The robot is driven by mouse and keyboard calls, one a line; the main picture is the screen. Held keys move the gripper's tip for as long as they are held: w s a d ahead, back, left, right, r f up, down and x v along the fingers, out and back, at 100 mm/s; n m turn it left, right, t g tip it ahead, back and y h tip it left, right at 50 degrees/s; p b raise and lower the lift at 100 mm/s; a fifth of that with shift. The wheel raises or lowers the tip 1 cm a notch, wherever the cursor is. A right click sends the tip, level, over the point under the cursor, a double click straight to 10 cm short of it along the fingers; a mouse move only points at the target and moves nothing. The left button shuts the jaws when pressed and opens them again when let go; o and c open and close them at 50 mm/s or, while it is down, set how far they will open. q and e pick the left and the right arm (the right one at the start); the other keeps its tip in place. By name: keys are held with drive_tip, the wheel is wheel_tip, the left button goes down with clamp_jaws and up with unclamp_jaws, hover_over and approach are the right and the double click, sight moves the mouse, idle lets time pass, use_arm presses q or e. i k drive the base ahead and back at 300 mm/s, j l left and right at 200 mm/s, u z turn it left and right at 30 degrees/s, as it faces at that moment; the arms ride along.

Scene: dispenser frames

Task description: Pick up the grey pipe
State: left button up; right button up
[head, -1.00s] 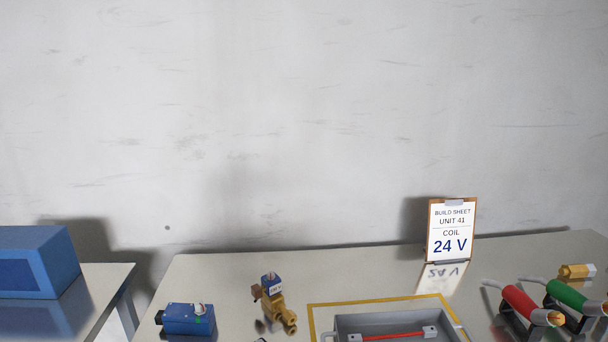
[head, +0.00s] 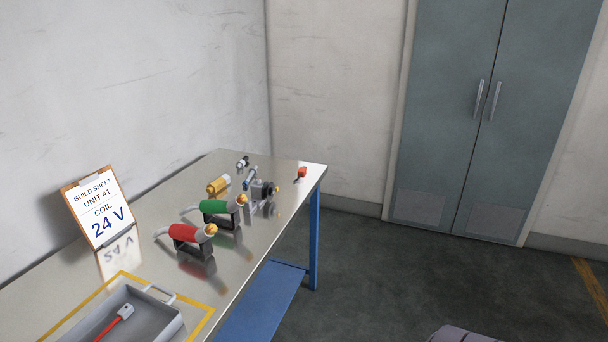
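I cannot single out a grey pipe for certain in the head view. A red-sleeved tool (head: 184,233) and a green-sleeved tool (head: 214,207) rest on dark stands on the metal table (head: 150,270); each has a pale grey bent end on its left and a brass tip on its right. Behind them lie a grey cylindrical part with black (head: 263,190) and a slim blue-grey part (head: 250,178). Neither of my grippers is in view.
A grey tray (head: 160,330) holding a red-handled item (head: 116,322) sits inside a yellow outline. A brass fitting (head: 218,185), a small orange-red part (head: 301,173) and a "24 V" build sheet (head: 98,210) are on the table. Open floor lies right, before a grey cabinet (head: 450,110).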

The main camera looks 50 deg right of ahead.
sight(253, 170)
drive_tip(key=z, duration=1.25)
drive_tip(key=u, duration=0.3)
drive_tip(key=i+l+u, duration=0.35)
drive_tip(key=l+u, duration=0.15)
drive_tip(key=i+l+u, duration=0.1)
drive_tip(key=l+u, duration=0.15)
drive_tip(key=l, duration=0.2)
